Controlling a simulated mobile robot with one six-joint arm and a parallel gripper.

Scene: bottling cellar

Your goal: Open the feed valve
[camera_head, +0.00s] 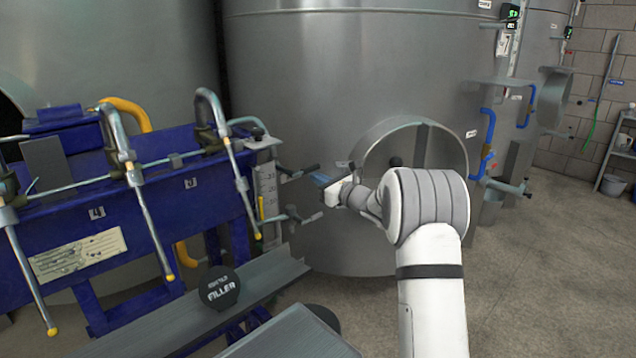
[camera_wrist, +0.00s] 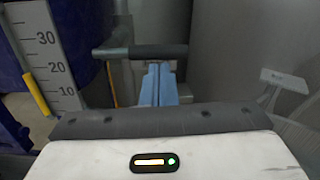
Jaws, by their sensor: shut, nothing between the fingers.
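Two lever handles with dark grips stick out beside the level scale, an upper lever (camera_head: 298,173) and a lower lever (camera_head: 300,217). I cannot tell which one is the feed valve. My gripper (camera_head: 322,180) points left, its blue fingertips close to the upper lever's end. In the wrist view, a lever with a dark grip (camera_wrist: 158,51) lies crosswise just beyond the blue fingers of my gripper (camera_wrist: 160,70). The fingers are together and hold nothing. Whether they touch the grip cannot be told. The lever's pivot is partly hidden.
A blue filler frame (camera_head: 150,200) with hooked metal spouts stands at left, with a grey tray (camera_head: 255,285) below. The numbered scale (camera_head: 268,195) is close beside the levers. A large steel tank (camera_head: 330,80) with a round hatch (camera_head: 430,145) stands behind.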

